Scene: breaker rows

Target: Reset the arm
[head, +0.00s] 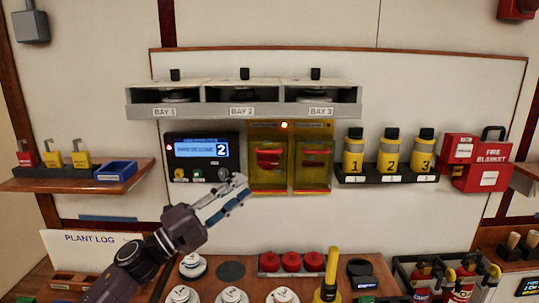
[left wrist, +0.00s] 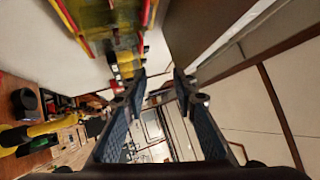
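My left arm comes in from the lower left in the head view. Its gripper (head: 238,188) is in front of the wall board, just below and right of the black panel (head: 202,157) with the blue display and the number 2. In the left wrist view the two fingers of the left gripper (left wrist: 160,84) stand apart with nothing between them. My right gripper is in neither view.
Yellow-framed covers (head: 268,166) are right of the panel, near the left gripper. A bay shelf (head: 245,110) juts out above. Numbered yellow bottles (head: 390,155) stand on a right-hand ledge. The counter below holds white round pieces (head: 193,265), red knobs (head: 291,262) and a yellow-handled tool (head: 331,270).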

